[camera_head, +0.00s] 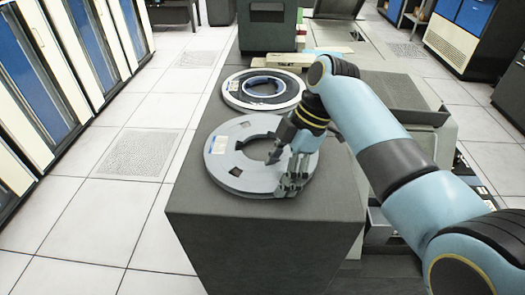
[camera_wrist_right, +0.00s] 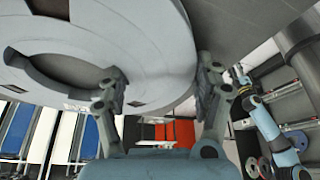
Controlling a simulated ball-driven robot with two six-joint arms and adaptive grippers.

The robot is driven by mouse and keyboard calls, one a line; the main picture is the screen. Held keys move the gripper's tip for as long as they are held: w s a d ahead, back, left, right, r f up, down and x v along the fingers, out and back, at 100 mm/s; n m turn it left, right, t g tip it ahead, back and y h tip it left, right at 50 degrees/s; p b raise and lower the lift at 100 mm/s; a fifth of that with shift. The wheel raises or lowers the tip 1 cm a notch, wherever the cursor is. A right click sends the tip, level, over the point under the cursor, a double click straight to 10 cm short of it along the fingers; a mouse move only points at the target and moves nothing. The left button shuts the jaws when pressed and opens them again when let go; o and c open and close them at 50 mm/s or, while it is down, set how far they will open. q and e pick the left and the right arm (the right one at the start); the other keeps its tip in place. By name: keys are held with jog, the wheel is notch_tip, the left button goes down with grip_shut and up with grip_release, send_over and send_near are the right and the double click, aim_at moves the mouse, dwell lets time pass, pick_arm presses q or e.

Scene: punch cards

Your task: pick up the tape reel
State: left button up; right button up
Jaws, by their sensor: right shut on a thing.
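A grey tape reel (camera_head: 235,172) with a round centre hole and a small blue-and-white label lies flat over the near end of the dark box top. My right gripper (camera_head: 283,172) is shut on the right side of this reel, between its hole and outer rim. In the right wrist view the reel (camera_wrist_right: 165,40) fills the upper left, with the right gripper's fingers (camera_wrist_right: 162,78) at its rim. I cannot tell whether the reel touches the box. My left gripper does not show.
A second reel (camera_head: 236,92) with a dark face and blue inner ring lies just behind on the dark box (camera_head: 265,245). A dark green unit (camera_head: 267,30) stands at the back. Blue-and-white cabinets (camera_head: 40,80) line the left, with clear tiled floor (camera_head: 130,205) between.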

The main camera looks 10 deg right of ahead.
jog(key=shift+c, duration=1)
jog(key=shift+w, duration=0.1)
jog(key=shift+w+r, duration=0.1)
jog(key=shift+r, duration=0.3)
jog(key=r, duration=0.3)
jog(key=shift+s+d+r+b, duration=0.2)
jog(key=shift+b, duration=0.15)
jog(key=s+d+r+p, duration=0.2)
jog(key=r, duration=0.2)
jog(key=s+d+r+p, duration=0.5)
jog(key=s+r, duration=0.1)
jog(key=r, duration=0.1)
jog(key=shift+d+r, duration=0.35)
jog(key=shift+d, duration=0.05)
